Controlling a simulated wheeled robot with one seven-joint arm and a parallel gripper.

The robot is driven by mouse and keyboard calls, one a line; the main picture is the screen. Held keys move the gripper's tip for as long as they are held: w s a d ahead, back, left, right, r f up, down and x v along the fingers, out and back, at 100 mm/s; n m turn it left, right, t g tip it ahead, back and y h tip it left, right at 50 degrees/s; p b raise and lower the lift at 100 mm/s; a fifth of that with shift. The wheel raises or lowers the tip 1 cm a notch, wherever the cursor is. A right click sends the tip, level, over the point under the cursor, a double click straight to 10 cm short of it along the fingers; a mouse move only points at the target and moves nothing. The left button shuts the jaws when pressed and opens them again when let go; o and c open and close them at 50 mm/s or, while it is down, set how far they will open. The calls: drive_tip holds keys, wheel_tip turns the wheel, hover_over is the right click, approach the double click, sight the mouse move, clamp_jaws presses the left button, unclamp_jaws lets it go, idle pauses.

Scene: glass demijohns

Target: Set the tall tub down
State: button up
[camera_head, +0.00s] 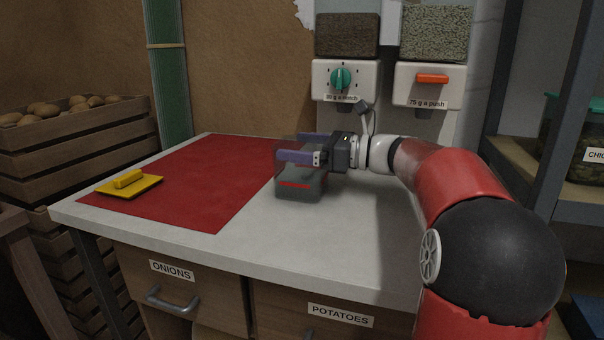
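The tall tub (300,187) is a see-through grey box with a red mark on its near side. It is upright at the right edge of the red mat, over the grey worktop. I cannot tell whether its base touches the worktop or hangs just above it. My gripper (300,148) reaches in from the right, with its purple fingers on the near and far sides of the tub's upper part. It appears shut on the tub. The far wall of the tub is partly hidden by the near finger.
A yellow lid with a handle (130,183) lies on the red mat (205,185) at left. Two wall dispensers, one with a green knob (342,79) and one with an orange bar (432,78), hang behind. The worktop (340,240) in front is clear. A potato crate (75,135) stands left.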

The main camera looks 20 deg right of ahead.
drive_tip(key=c, duration=1.1)
